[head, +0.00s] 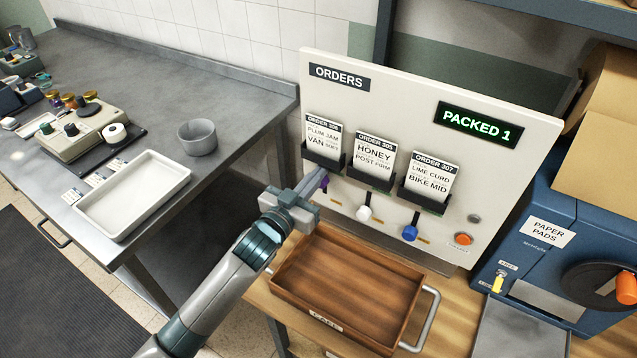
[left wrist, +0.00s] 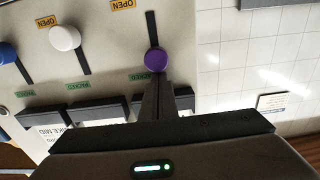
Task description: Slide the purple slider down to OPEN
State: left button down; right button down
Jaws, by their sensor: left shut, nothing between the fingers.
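The purple slider (left wrist: 155,60) is a round knob on a dark vertical slot in the pale orders panel (head: 520,135). In the left wrist view, which shows the panel upside down, it sits towards the PACKED end of its slot, away from the orange OPEN label (left wrist: 122,4). In the head view the purple slider (head: 323,186) is partly hidden by my left gripper. My left gripper (head: 322,177) is shut and empty. Its fingertips (left wrist: 156,84) are right at the knob on its PACKED side; I cannot tell whether they touch. My right gripper is not in view.
A white slider (head: 363,212) and a blue slider (head: 409,233) sit at the lower ends of their slots. Card holders with order cards (head: 375,156) are above them. A wooden tray (head: 335,322) lies below the panel. An orange button (head: 460,239) is at right.

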pick_arm(q)
jog(key=shift+s+a, duration=0.15)
jog(key=shift+f, duration=0.4)
dwell(0.4)
jog(key=shift+f+b, duration=1.3)
jog(key=shift+f, duration=0.95)
jog(key=shift+r, duration=0.25)
jog(key=shift+r+p, duration=0.35)
jog(key=shift+p, duration=0.05)
